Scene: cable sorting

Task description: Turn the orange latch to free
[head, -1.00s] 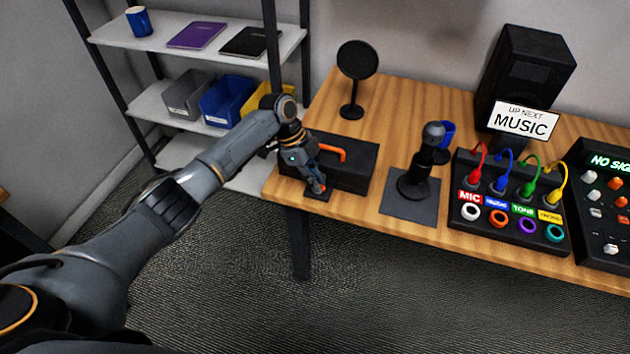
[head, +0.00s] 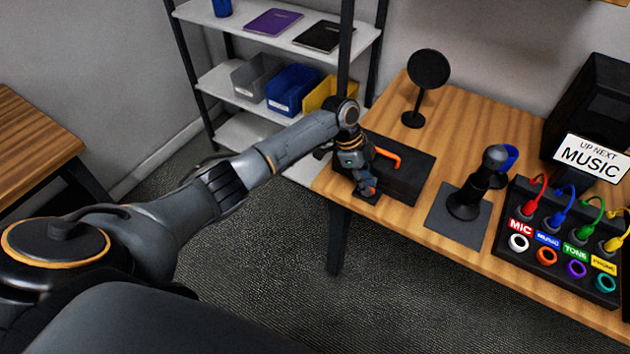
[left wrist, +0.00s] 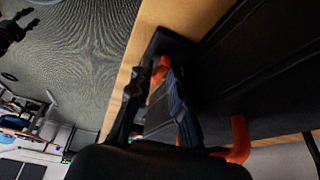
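A black case (head: 408,185) with an orange handle (head: 388,154) lies near the left end of the wooden desk. My left gripper (head: 369,190) points down at the case's front left corner. In the left wrist view, its two fingers (left wrist: 156,76) stand on either side of an orange latch (left wrist: 158,68) beside a small black plate. The fingers hide part of the latch, and I cannot tell whether they press on it. The orange handle also shows there (left wrist: 239,140), right of the fingers.
A round black stand (head: 428,70) is behind the case. A microphone (head: 470,195) on a dark mat and a cable panel (head: 560,240) are to the right. A shelf with bins (head: 292,90) stands behind the arm. Bare desk lies between case and mat.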

